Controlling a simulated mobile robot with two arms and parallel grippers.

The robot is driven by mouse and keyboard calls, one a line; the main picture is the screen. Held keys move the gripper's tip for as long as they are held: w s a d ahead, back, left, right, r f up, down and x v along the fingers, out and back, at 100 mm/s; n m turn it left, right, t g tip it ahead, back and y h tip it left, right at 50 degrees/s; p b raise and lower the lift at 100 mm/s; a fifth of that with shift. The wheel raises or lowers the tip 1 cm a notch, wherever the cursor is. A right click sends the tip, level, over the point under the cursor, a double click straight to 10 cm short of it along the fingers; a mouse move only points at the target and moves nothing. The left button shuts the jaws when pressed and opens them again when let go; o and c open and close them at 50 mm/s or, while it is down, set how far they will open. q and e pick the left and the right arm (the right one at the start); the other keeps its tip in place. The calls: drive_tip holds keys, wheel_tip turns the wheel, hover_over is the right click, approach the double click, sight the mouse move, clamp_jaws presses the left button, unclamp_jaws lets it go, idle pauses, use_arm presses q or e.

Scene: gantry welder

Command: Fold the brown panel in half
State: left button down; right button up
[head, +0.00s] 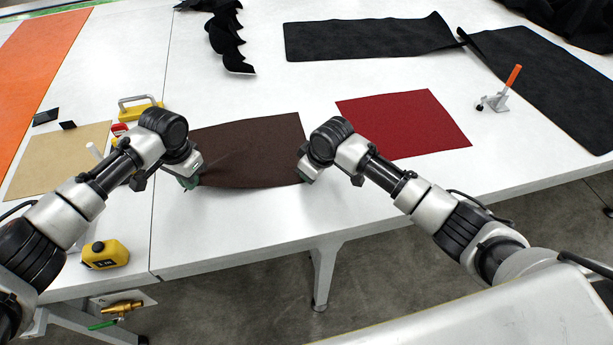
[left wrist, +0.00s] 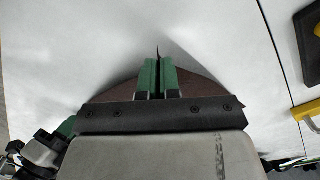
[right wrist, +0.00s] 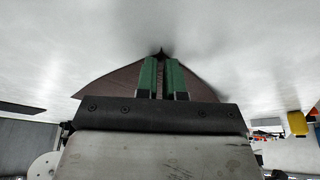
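The brown panel (head: 250,150) lies on the white table between my two arms. Its far part looks flat, and its near edge is raised a little, with creases by the left corner. My left gripper (head: 190,182) is at the near left corner; in the left wrist view its green fingers (left wrist: 158,76) are together with a fold of panel pinched between them. My right gripper (head: 304,174) is at the near right corner; in the right wrist view its green fingers (right wrist: 162,76) close on a fold of the panel. In the head view the right fingertips are mostly hidden.
A red panel (head: 405,123) lies right of the brown one, a tan panel (head: 55,160) to the left. A toggle clamp (head: 500,92), black fabric (head: 365,40), a yellow-handled tool (head: 139,108) and a yellow tape measure (head: 105,254) surround them. White table beyond the brown panel is clear.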

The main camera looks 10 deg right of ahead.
clamp_jaws()
drive_tip(key=shift+r, duration=2.5)
use_arm(q)
drive_tip(key=shift+r, duration=0.1)
